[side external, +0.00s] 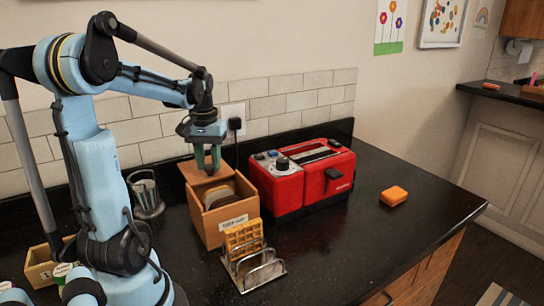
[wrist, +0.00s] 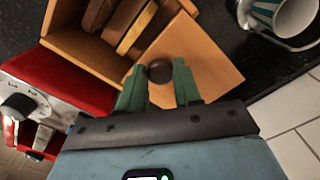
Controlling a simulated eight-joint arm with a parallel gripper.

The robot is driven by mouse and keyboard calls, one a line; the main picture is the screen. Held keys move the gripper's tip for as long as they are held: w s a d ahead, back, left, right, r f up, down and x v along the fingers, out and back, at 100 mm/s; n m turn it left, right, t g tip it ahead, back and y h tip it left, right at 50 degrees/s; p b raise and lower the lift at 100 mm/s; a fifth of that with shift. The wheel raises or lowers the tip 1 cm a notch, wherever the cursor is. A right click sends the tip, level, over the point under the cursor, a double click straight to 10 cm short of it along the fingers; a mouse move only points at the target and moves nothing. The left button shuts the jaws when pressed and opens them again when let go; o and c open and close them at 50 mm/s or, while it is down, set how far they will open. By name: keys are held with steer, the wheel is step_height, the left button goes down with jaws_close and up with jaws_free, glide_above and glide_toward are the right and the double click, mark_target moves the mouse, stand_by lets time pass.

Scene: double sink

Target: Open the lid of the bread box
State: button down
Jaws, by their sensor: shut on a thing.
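The bread box (side external: 214,226) is a wooden box with a paper label on its front, standing on the dark counter left of the red toaster. Its lid (side external: 189,171) is swung up at the back, and bread slices (side external: 218,194) show in the open box. In the wrist view the lid (wrist: 208,62) is a flat wooden panel with a dark round knob (wrist: 160,71). My gripper (wrist: 158,82) has its green fingers on either side of the knob, shut on it. In the side view my gripper (side external: 209,168) is above the box's back part.
The red toaster (side external: 300,175) stands close on the right. A wire rack (side external: 258,272) with waffles (side external: 243,238) stands in front. A holder with a cup (side external: 146,195) is at the left, near the tiled wall. An orange sponge-like block (side external: 393,196) lies at the right, with clear counter around it.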

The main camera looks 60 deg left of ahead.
steer(key=shift+a, duration=0.3)
steer(key=c, duration=0.8)
jaws_free()
steer(key=shift+r, duration=0.15)
step_height(320, 180, up, 12)
steer(key=shift+f, duration=0.1)
steer(key=shift+d, duration=0.1)
steer(key=w+d+f+m+t, duration=0.2)
steer(key=d+f+m, duration=0.1)
steer(key=d, duration=0.6)
steer(key=w+d+f+m+t, duration=0.1)
steer(key=d+f+m+t, duration=0.1)
steer(key=d+f, duration=0.3)
steer(key=w+d+f+m+t, duration=0.2)
steer(key=d+f+m+t, duration=0.1)
steer(key=d, duration=1)
steer(key=shift+w+f+m, duration=0.3)
steer(key=shift+f+m, duration=0.2)
steer(key=shift+m, duration=0.6)
